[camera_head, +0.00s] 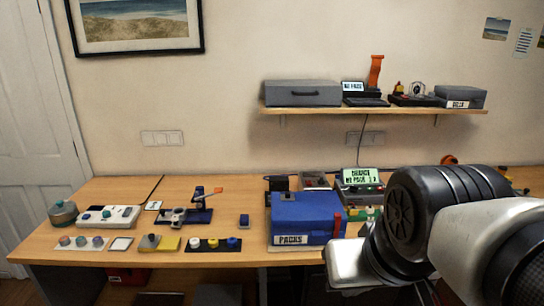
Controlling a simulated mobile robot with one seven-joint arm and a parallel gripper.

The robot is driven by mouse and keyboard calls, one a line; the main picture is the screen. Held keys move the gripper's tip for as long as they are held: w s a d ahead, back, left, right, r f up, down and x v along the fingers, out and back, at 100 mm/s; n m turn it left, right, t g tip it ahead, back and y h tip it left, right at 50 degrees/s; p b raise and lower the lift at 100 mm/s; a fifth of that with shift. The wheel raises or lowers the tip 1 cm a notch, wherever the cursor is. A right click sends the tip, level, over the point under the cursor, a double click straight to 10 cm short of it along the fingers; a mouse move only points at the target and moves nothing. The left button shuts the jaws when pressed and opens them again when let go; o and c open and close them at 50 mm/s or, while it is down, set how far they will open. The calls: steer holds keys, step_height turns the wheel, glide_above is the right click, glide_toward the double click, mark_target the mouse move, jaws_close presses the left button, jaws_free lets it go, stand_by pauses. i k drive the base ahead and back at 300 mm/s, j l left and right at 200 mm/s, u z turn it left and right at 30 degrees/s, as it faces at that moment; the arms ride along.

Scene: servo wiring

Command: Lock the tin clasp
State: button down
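A blue box (290,215) with a lid and a "PACKS" label (291,239) on its lower front stands near the front of the bench, right of the middle. It looks like the tin. An upright red strip (337,221) stands at its right front edge and may be its clasp; I cannot tell whether it is locked. A small grey plate (290,196) lies on top of the box. My arm fills the lower right, its silvery part close to the right of the box in the picture. No gripper fingers show.
Small switch and button panels (108,216) and a lidded pot (63,212) stand on the left of the bench (120,187). Devices with a lit screen (360,176) stand behind the box. A wall shelf (375,109) holds grey cases.

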mark_target(338, 216)
steer(key=i+l, duration=0.85)
steer(key=i, duration=0.1)
